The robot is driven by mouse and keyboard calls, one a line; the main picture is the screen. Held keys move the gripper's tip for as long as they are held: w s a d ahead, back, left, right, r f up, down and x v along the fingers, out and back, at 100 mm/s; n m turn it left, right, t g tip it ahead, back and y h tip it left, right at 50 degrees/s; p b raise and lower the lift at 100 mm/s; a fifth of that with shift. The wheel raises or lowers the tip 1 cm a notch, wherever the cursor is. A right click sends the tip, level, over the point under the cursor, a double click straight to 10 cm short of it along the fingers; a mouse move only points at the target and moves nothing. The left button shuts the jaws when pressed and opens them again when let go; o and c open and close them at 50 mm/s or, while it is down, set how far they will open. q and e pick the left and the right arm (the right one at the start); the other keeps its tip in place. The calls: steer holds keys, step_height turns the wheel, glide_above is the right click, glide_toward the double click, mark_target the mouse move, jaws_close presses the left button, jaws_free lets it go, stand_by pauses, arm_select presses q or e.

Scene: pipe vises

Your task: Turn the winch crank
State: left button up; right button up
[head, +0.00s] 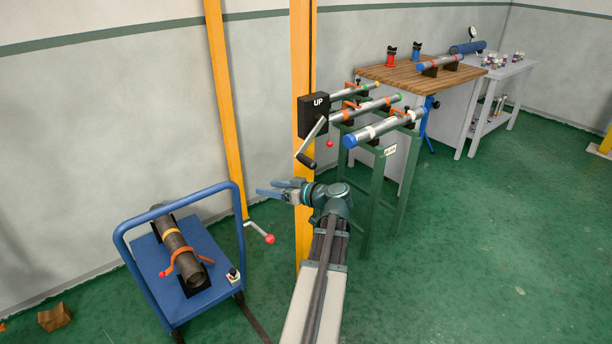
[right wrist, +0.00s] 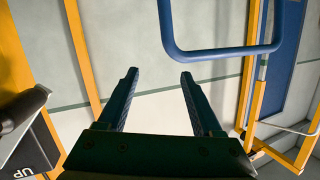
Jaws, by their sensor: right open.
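The winch is a black box (head: 314,113) marked "UP" on a yellow post. Its crank (head: 314,138) is a silver arm slanting down to a black handle grip (head: 306,160). My right gripper (head: 262,191) is below and left of the crank handle, apart from it, with its fingers pointing left. In the right wrist view the fingers (right wrist: 158,78) are apart with nothing between them. There the winch box (right wrist: 30,150) shows at the lower left edge with part of a dark handle above it. My left gripper is not in view.
A blue cart (head: 210,293) with a strapped pipe (head: 180,247) stands at the lower left. A lever with a red ball (head: 268,239) sticks out near the second yellow post. A green stand (head: 372,190) holding several pipes is behind the arm, with a wooden workbench (head: 415,77) beyond.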

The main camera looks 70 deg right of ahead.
mark_target(307, 162)
steer(key=s+d+m+h+b, duration=0.1)
steer(key=s+d+h+b, duration=0.15)
steer(key=s+d, duration=0.4)
steer(key=s+d+m+h+b, duration=0.1)
steer(key=s+d+h, duration=0.25)
steer(key=s, duration=0.65)
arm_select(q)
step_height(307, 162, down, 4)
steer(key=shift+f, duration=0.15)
arm_select(e)
steer(key=shift+t, duration=0.3)
steer(key=x, duration=1.3)
steer(key=shift+w+r, duration=0.3)
steer(key=shift+r, duration=0.05)
jaws_close()
